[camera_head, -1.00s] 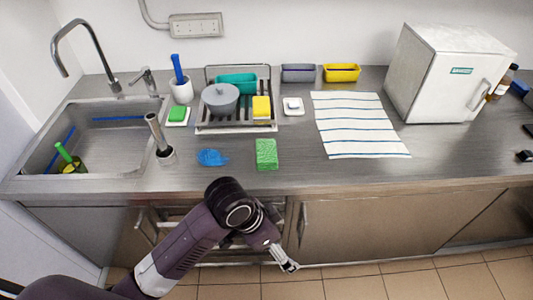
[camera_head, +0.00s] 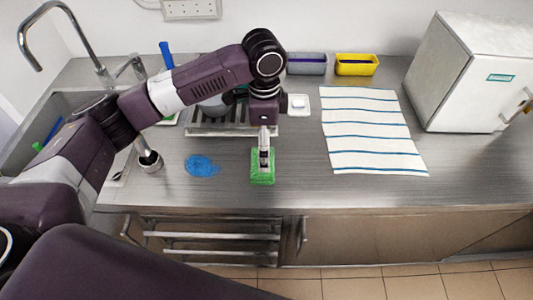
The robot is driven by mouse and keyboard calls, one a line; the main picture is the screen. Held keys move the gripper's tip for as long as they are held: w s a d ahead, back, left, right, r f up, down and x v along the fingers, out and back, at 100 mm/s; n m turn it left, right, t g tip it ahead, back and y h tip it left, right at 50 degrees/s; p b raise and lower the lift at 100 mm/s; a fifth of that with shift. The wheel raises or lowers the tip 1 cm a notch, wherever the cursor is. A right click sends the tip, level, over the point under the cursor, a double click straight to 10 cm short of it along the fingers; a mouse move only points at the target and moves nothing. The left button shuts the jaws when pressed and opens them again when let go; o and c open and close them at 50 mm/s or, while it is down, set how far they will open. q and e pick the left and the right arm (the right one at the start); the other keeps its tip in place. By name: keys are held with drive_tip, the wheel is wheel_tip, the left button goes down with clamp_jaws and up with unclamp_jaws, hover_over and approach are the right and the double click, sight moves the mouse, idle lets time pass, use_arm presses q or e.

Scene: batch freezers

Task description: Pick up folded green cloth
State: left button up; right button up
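The folded green cloth (camera_head: 262,180) lies flat on the steel counter near its front edge, to the right of a crumpled blue cloth (camera_head: 202,165). My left arm comes in from the left. Its gripper (camera_head: 264,163) points down directly over the green cloth and hides its middle. I cannot tell whether the fingers touch the cloth or how far apart they are. My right gripper is not in view.
Behind the gripper is a dish rack (camera_head: 232,130), partly hidden by my arm. A metal cup with a handle (camera_head: 149,160) stands left of the blue cloth.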

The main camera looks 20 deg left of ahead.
use_arm(q)
drive_tip(key=shift+s+f+p, duration=0.3)
drive_tip(key=shift+s+f, duration=0.35)
drive_tip(key=shift+s, duration=0.2)
drive_tip(key=shift+w+a+f+p, duration=0.1)
drive_tip(key=shift+a+f+p, duration=0.1)
drive_tip(key=shift+f+p, duration=0.75)
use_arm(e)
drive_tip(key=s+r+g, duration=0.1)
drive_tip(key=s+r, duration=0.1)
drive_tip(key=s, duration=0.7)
use_arm(q)
drive_tip(key=f, duration=0.3)
drive_tip(key=shift+w, duration=0.3)
drive_tip(key=shift+s+f, duration=0.15)
drive_tip(key=c, duration=0.9)
drive_tip(key=shift+c, duration=1.7)
drive_tip(key=shift+r+b, duration=0.3)
drive_tip(key=shift+r, duration=0.05)
wheel_tip(320, 180, up, 19)
drive_tip(key=b, duration=0.2)
drive_tip(key=shift+r+b, duration=0.15)
drive_tip(key=shift+b, duration=0.15)
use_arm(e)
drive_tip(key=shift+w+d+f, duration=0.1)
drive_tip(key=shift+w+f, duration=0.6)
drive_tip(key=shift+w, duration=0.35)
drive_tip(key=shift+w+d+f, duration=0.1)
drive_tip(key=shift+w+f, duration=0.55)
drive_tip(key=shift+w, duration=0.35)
